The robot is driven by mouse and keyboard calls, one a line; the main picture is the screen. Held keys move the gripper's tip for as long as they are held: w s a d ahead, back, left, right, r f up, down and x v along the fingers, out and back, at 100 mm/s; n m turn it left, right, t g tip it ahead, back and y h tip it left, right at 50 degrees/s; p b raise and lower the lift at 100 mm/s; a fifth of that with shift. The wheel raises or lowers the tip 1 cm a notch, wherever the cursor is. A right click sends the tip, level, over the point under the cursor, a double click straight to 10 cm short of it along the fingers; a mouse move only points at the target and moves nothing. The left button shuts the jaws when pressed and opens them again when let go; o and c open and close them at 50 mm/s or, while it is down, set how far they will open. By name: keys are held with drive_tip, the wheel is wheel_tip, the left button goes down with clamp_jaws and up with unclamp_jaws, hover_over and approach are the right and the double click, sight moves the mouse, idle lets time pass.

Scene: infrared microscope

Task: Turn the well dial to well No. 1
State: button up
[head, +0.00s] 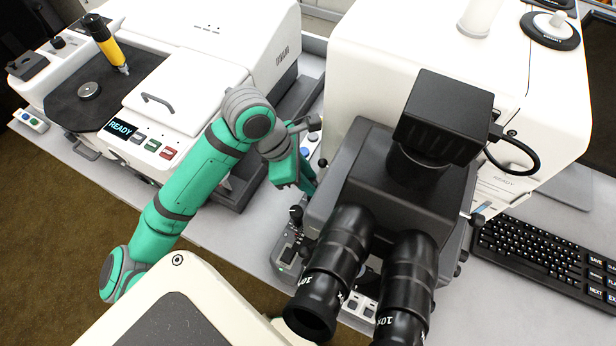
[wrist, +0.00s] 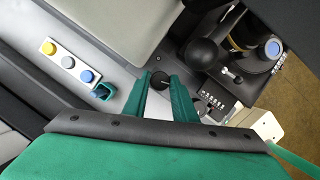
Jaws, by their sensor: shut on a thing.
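The well dial (wrist: 159,79) is a small round black knob with a pale pointer line, seen in the wrist view at the tips of my gripper (wrist: 159,85). My green fingers are shut on it, one on each side. The pointer runs roughly sideways in the picture. No well numbers can be read around it. In the head view my gripper (head: 306,180) reaches down to the bench just left of the black microscope (head: 345,180), and the dial is hidden there.
A button strip (wrist: 68,62) with yellow, white and blue buttons lies left of the dial in the wrist view. A black ball-topped knob (wrist: 202,53) and a slider panel (wrist: 213,103) stand close on the right. Black eyepieces (head: 335,265) jut forward. A keyboard (head: 540,255) lies far right.

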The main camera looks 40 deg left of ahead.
idle(0.3)
drive_tip(key=o, duration=0.8)
drive_tip(key=shift+c, duration=0.2)
drive_tip(key=v, duration=1.1)
drive_tip(key=shift+f, duration=0.1)
